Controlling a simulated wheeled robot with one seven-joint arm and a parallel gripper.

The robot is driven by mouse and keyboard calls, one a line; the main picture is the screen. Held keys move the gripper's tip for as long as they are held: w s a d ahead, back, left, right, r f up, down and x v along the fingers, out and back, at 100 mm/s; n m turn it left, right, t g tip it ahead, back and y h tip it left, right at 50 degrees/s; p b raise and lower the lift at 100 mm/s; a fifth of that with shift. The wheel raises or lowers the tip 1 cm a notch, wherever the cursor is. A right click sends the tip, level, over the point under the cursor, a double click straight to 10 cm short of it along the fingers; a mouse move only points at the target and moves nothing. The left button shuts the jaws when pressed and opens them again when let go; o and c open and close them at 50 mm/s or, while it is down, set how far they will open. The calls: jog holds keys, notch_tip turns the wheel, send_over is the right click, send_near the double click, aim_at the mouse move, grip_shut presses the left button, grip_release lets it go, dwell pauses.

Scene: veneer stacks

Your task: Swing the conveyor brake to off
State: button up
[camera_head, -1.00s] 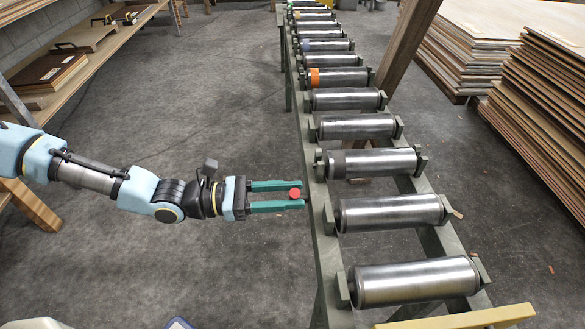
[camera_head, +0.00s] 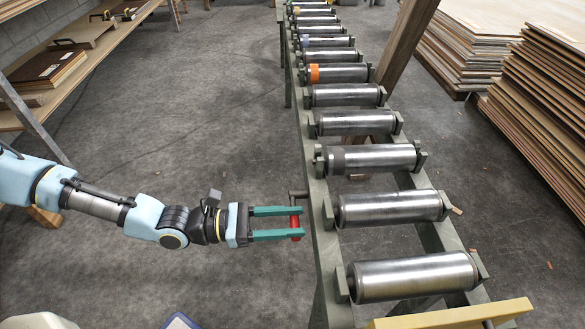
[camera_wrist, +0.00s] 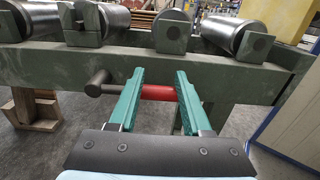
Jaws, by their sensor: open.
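The conveyor brake is a lever with a red grip (camera_head: 295,222) and a grey pivot end (camera_head: 297,194) on the near side of the green roller frame (camera_head: 318,215). In the wrist view its red grip (camera_wrist: 158,93) lies about level along the frame, with the grey hub (camera_wrist: 97,83) at its left end. My gripper (camera_head: 300,223) is open, with one green finger towards each end of the red grip. In the wrist view the grip shows across the gap between the fingers (camera_wrist: 160,74). The fingers partly hide the lever; I cannot tell whether they touch it.
Steel rollers (camera_head: 392,208) line the conveyor above the lever. A yellow bar (camera_head: 455,317) crosses its near end. Veneer stacks (camera_head: 545,110) stand on the right and a wooden shelf (camera_head: 85,65) on the left. The floor (camera_head: 200,120) between shelf and conveyor is clear.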

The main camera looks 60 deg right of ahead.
jog(key=v, duration=0.7)
dwell(0.6)
jog(key=shift+w, duration=0.1)
jog(key=w+a+m+t+y, duration=0.5)
jog(key=w+a+y, duration=0.1)
jog(key=w+a, duration=0.65)
jog(key=w+a+r+m+t+y, duration=0.3)
jog(key=w+a+r+t, duration=0.5)
jog(key=w+a, duration=0.5)
jog(key=w+a+r+t+y+p, duration=0.1)
jog(key=w+a+r+t+p, duration=0.15)
jog(key=a+r, duration=0.65)
notch_tip(320, 180, up, 19)
jog(key=d+p, duration=0.1)
jog(key=p, duration=1.5)
jog(key=shift+d+t, duration=0.3)
jog(key=shift+t, duration=0.05)
